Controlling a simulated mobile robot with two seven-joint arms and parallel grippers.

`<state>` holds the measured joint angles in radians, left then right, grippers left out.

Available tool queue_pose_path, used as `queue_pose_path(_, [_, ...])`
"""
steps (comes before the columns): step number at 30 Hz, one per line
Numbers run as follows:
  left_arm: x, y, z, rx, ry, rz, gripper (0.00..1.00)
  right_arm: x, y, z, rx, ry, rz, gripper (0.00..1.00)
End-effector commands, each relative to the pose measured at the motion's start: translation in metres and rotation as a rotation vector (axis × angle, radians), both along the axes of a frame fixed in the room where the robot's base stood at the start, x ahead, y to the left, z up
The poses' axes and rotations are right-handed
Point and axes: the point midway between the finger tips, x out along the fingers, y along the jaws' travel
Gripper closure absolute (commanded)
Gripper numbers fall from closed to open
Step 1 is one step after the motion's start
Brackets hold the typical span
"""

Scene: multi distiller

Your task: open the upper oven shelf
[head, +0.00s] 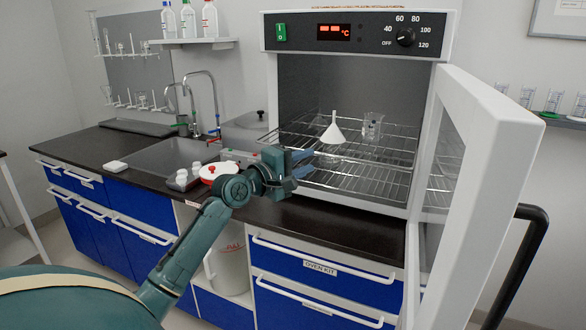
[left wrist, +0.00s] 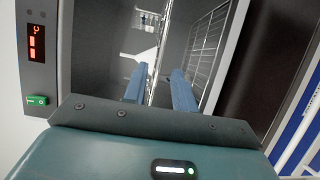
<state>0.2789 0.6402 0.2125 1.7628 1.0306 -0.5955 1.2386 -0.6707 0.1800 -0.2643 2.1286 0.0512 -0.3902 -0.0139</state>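The oven (head: 290,80) stands on the counter with its glass door (head: 480,150) swung open to the right. Inside is an upper wire shelf (head: 395,143) and a lower wire shelf (head: 350,180). A white funnel (head: 333,130) and a glass beaker (head: 372,125) stand on the upper shelf. My left gripper (head: 305,163) is at the oven's front left, its blue fingers apart. In the left wrist view the fingers (left wrist: 158,90) point into the oven, with the upper shelf seen nearly edge-on between them. I cannot tell whether they touch it. My right gripper is out of view.
Behind are a sink tap (head: 215,110) and a bottle shelf (head: 190,41). Blue drawers (head: 320,268) lie below the oven. The open door bounds the right side.

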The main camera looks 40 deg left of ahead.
Motion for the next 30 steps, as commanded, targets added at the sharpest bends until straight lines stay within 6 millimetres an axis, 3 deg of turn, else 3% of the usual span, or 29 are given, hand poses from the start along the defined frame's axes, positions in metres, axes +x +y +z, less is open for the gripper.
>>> queue_pose_path(3, [-0.019, 0.003, -0.002, 0.002, 0.001, 0.000, 0.73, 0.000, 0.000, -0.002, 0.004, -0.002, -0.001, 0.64])
queue_pose_path(9, [-0.034, 0.005, 0.000, 0.000, 0.000, -0.001, 0.73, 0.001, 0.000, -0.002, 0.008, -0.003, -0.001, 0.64])
queue_pose_path(26, [-0.036, 0.005, 0.000, 0.000, 0.000, -0.001, 0.73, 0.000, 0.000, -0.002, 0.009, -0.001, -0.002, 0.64])
queue_pose_path(30, [-0.036, -0.002, -0.017, 0.046, 0.023, -0.001, 0.73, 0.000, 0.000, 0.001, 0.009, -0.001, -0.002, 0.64])
